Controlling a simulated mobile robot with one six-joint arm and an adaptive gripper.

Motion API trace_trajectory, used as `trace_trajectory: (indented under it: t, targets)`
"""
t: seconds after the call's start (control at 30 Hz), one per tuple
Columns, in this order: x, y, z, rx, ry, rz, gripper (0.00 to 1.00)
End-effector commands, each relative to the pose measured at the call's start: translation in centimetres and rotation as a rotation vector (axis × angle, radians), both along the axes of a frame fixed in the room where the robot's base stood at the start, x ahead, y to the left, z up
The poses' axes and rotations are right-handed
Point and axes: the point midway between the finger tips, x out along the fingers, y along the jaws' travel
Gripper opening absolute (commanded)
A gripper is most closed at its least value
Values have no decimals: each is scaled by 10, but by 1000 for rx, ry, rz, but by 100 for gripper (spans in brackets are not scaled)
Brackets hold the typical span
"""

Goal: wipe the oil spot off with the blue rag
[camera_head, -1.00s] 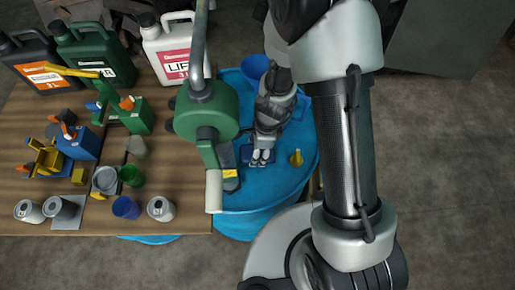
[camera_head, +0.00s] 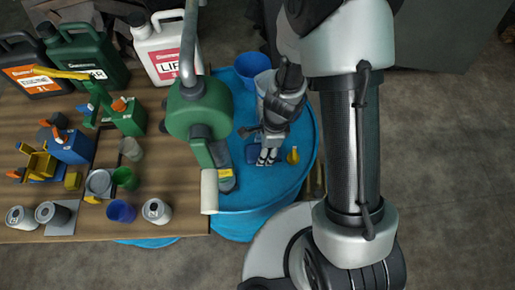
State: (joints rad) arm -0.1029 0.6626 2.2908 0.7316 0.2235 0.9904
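My gripper (camera_head: 268,158) points down over the blue drum top (camera_head: 238,197). Its pale fingertips show close together, and I cannot tell whether they are open or shut on something. A small dark blue patch (camera_head: 253,153) shows just left of the fingers. It may be the blue rag, but it is too small to be sure. A small yellow drop-shaped mark (camera_head: 293,155) lies on the drum just right of the fingers, apart from them. It may be the oil spot; I cannot tell whether it is flat.
A green hand pump (camera_head: 199,110) with a pale handle stands close left of my gripper. A blue cup (camera_head: 252,66) stands at the back of the drum. The wooden table (camera_head: 175,213) on the left holds jugs, cans and small cups. Bare floor lies right.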

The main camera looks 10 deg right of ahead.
Motion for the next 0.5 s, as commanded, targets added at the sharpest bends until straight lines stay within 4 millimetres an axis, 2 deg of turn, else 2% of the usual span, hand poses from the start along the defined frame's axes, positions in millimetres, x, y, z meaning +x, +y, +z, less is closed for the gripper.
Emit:
trace_trajectory:
  t: [0.23, 0.43, 0.5]
  targets:
    - [0, -9, 0, 0, 0, -2, 37]
    - [-1, -28, -2, -1, -1, -4, 38]
    - [-1, -34, -3, -2, -2, -2, 31]
